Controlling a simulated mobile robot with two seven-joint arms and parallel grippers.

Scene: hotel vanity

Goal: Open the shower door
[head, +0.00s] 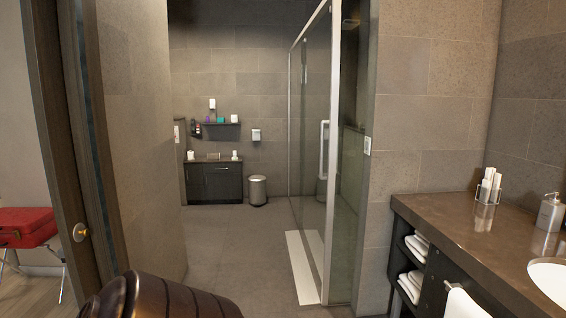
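The glass shower door (316,130) stands at the middle right of the head view, in a light metal frame. It looks closed, seen at a steep angle. A pale vertical handle (323,150) is on its glass. A fixed glass panel (347,220) is beside it, next to the tiled wall. A dark, rounded, ribbed shape at the bottom left looks like part of my own body. Neither of my grippers is in view.
Grey floor (232,240) is clear up to the shower. A wooden door edge (75,170) is at left. The vanity counter (470,230) juts in at right. A bin (257,190) and dark cabinet (214,183) stand at the back. A pale strip (303,266) lies along the shower.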

